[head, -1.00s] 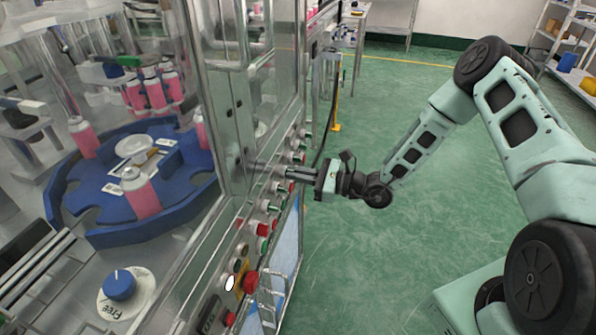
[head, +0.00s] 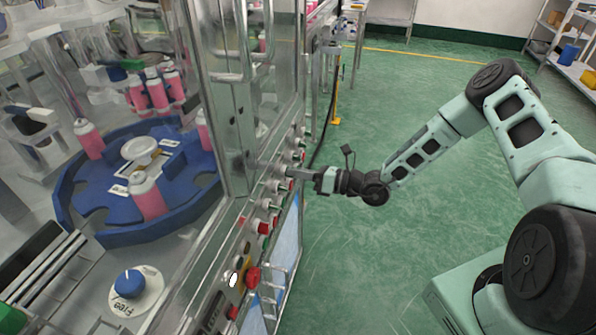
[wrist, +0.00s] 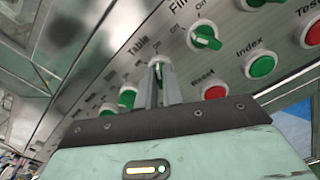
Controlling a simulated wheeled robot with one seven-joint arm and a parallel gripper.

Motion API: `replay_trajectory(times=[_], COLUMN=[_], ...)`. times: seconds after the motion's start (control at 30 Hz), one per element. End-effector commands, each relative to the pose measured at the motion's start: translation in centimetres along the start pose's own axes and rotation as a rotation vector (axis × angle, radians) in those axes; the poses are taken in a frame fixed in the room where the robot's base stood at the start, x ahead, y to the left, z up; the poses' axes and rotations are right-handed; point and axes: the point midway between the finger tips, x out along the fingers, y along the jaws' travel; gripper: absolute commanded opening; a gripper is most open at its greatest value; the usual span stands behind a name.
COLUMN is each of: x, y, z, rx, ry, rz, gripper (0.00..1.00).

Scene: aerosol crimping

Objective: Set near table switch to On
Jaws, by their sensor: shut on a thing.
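The table switch (wrist: 157,62) is a small knob with a pale rim, under the "Table" label on the grey control panel (wrist: 104,72) in the wrist view. My gripper (wrist: 159,78) reaches the panel there, its two fingers close together on the knob. The fingers hide most of the knob, so its setting cannot be read. In the head view my gripper (head: 292,172) meets the sloping row of controls on the machine's side, and the held knob cannot be made out.
A green Filler switch (wrist: 205,35) sits right of my fingers, with red Reset (wrist: 214,92) and green Index (wrist: 262,66) buttons nearby. Green knobs (wrist: 127,97) lie to the left. A red button (head: 253,277) stands out nearer me. Green floor to the right is open.

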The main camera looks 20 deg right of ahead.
Motion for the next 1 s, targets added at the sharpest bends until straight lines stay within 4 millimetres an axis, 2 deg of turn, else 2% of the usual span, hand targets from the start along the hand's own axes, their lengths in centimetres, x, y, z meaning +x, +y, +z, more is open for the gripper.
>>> replay_trajectory(times=[0.47, 0.57, 0.6, 0.87, 1.0], x=[-0.1, -0.1, -0.1, -0.1, -1.1], y=[-0.1, -0.1, -0.1, -0.1, -0.2], z=[-0.1, -0.1, -0.1, 0.0, -0.1], rx=[0.019, 0.018, 0.018, 0.017, 0.016], ry=[0.001, 0.001, 0.001, 0.0, 0.0], rz=[-0.002, -0.002, -0.002, -0.001, -0.004], gripper=[0.0, 0.28, 0.3, 0.3, 0.3])
